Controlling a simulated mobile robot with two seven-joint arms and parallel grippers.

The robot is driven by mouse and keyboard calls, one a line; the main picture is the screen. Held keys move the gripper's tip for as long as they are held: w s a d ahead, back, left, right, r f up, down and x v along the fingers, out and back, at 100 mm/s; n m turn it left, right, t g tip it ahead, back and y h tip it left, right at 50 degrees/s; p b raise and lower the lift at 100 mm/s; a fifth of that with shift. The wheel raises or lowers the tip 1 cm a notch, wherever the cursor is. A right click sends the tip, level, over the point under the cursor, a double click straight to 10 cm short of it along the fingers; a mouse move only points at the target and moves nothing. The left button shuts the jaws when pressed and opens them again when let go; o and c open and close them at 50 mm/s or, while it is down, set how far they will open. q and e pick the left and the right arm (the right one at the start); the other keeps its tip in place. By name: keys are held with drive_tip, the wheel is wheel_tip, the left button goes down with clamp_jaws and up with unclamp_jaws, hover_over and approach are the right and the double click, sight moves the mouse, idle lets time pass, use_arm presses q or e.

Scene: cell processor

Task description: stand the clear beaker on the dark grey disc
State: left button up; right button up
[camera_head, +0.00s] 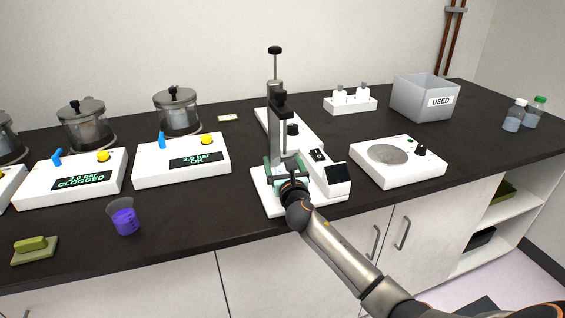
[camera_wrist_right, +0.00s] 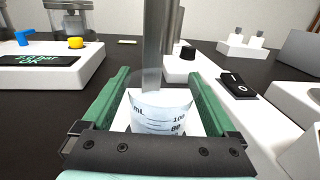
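The clear beaker (camera_wrist_right: 160,115), with printed volume marks, stands on the white base of a stand device in the middle of the bench. The device's grey shaft (camera_wrist_right: 153,50) reaches down into it. My right gripper (camera_head: 288,172) is low at this base. In the right wrist view its green fingers (camera_wrist_right: 158,95) are open, one on each side of the beaker, with narrow white gaps showing. In the head view the beaker is mostly hidden by the gripper. The dark grey disc (camera_head: 388,154) is the bare round top of a white device to the right. My left gripper is out of view.
The stand device (camera_head: 277,120) has a tall column and a white box beside the gripper. A purple-filled beaker (camera_head: 125,220) and a green sponge (camera_head: 33,245) are at left. A grey USED bin (camera_head: 410,97) and a white bottle rack (camera_head: 350,105) are behind the disc device.

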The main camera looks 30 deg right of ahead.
drive_tip(key=shift+r, duration=0.2)
drive_tip(key=p+v, duration=0.1)
drive_tip(key=v, duration=1.1)
